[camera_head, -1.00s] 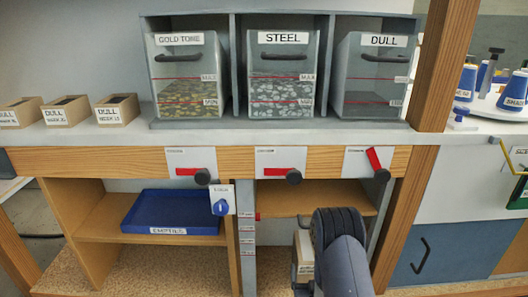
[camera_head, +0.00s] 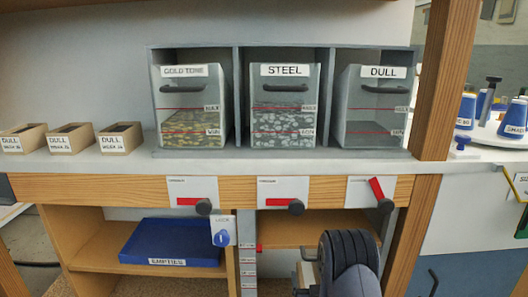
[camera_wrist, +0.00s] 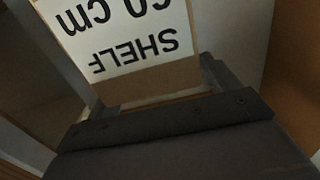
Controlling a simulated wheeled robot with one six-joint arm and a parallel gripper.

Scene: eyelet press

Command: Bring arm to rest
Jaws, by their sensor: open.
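My arm (camera_head: 350,262) rises from the bottom edge right of centre in the head view, in front of the open shelf bay under the counter. It hides most of what is behind it, and my gripper cannot be made out clearly there. In the wrist view my gripper (camera_wrist: 160,92) shows as dark grey parts with its fingers apart. A white sign reading "SHELF 60 cm" (camera_wrist: 125,30), upside down on a wooden-coloured piece, is just beyond the fingers. I cannot tell whether the fingers touch it. Nothing is seen held.
Clear bins for gold tone (camera_head: 188,122), steel (camera_head: 283,120) and dull (camera_head: 368,120) stand in a grey rack on the counter. Red levers (camera_head: 281,202) line its front edge. A blue tray (camera_head: 170,243) sits on the left shelf. A wooden post (camera_head: 445,80) stands right.

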